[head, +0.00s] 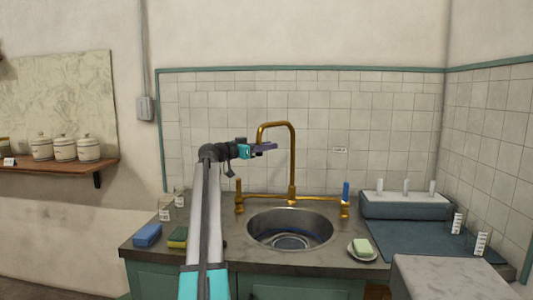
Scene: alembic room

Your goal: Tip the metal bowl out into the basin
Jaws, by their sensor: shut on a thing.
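The round metal basin (261,216) is set into the counter below. Inside it are a dark bluish band and a paler ringed disc (290,242) low down. I cannot tell whether these are a metal bowl, water or the basin's bottom. No other metal bowl is clearly in view.
A blue sponge (148,235), a green and yellow sponge (178,237) and small glasses (165,210) stand left. A soap dish (362,251), a blue mat (425,247) and a pegged rack (405,206) are right. Brass tap valves (239,200) flank the basin.

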